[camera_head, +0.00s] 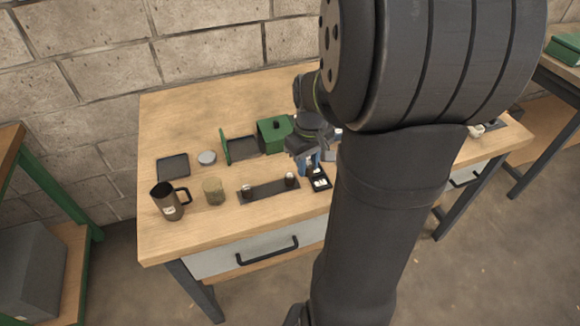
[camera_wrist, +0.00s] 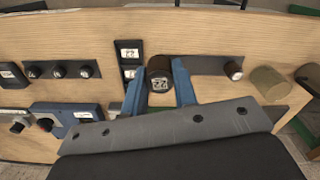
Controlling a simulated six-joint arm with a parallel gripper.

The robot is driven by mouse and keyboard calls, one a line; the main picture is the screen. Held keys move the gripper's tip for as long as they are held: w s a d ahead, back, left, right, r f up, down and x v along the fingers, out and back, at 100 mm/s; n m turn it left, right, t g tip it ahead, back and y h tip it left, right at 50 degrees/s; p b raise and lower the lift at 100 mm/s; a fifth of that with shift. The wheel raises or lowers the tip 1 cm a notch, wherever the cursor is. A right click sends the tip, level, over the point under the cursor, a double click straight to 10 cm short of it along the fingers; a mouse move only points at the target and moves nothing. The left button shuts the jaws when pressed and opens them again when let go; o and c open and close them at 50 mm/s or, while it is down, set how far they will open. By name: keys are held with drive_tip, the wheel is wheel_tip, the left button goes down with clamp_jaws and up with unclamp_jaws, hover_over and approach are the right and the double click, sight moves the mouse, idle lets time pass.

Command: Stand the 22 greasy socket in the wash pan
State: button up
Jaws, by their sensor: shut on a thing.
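My gripper (camera_wrist: 160,82) is shut on a dark brown socket (camera_wrist: 158,66) marked 22, with one blue finger on each side of it. In the wrist view the socket overlaps one end of a dark flat strip (camera_wrist: 205,65). I cannot tell whether it touches the strip. In the head view my gripper (camera_head: 308,163) is low over the bench, beside the strip's right end. A shallow dark tray (camera_head: 173,167), perhaps the wash pan, lies at the bench's left; I cannot be sure it is the pan. Nothing shows in it.
Another socket (camera_wrist: 233,70) stands on the strip's far end. A small black holder with white labels (camera_head: 320,181) is close to my gripper. A mug (camera_head: 168,202), a tan cylinder (camera_head: 213,191), a grey disc (camera_head: 206,157) and a green box (camera_head: 273,134) stand leftward.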

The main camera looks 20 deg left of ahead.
drive_tip(key=shift+w+d+r, duration=0.15)
drive_tip(key=shift+d+r, duration=0.05)
drive_tip(key=w+a, duration=0.6)
drive_tip(key=a, duration=0.5)
approach(243, 148)
drive_tip(key=shift+f, duration=2.45)
drive_tip(key=shift+f, duration=0.65)
drive_tip(key=o, duration=1.6)
drive_tip(key=shift+c, duration=0.2)
